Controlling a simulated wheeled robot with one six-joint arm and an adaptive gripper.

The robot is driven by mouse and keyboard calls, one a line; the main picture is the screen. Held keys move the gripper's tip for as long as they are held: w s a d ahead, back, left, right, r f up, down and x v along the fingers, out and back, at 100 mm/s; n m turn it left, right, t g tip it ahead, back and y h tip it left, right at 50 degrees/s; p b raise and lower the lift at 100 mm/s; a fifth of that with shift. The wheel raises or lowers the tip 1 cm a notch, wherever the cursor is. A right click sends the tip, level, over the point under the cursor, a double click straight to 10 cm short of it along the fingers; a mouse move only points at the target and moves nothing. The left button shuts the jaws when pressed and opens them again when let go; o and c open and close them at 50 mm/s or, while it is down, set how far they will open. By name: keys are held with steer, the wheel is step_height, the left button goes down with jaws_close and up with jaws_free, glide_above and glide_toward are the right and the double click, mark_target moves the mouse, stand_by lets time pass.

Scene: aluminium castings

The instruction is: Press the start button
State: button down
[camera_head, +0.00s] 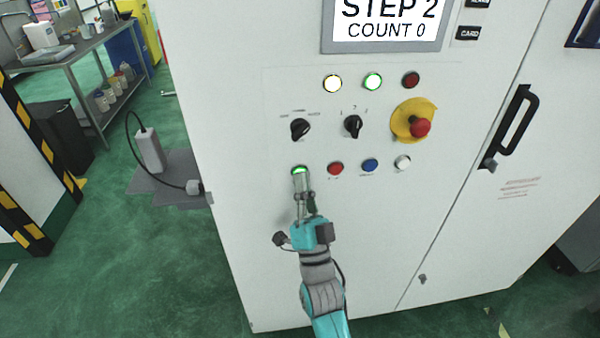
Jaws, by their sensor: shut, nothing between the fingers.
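The green button (299,169) is lit and sits at the left end of the lower button row on the white cabinet's panel; I take it to be the start button, though its label is hidden. My gripper (300,176) is shut and empty. Its fingertips are right at the green button and cover its lower part. I cannot tell whether they touch it or whether it is pushed in. The display (388,22) above reads STEP 2, COUNT 0.
Beside the green button are a red button (335,168), a blue button (370,165) and a white button (403,162). Above are two black selector knobs (300,128) and a red emergency stop (420,127) on yellow. A black door handle (513,125) protrudes at right.

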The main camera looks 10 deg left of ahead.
steer(key=shift+s+d, duration=0.2)
steer(key=shift+s, duration=0.55)
steer(key=s, duration=0.2)
steer(key=s+d, duration=0.1)
steer(key=s, duration=0.1)
steer(key=shift+s+d, duration=0.2)
steer(key=shift+s, duration=0.2)
stand_by(0.5)
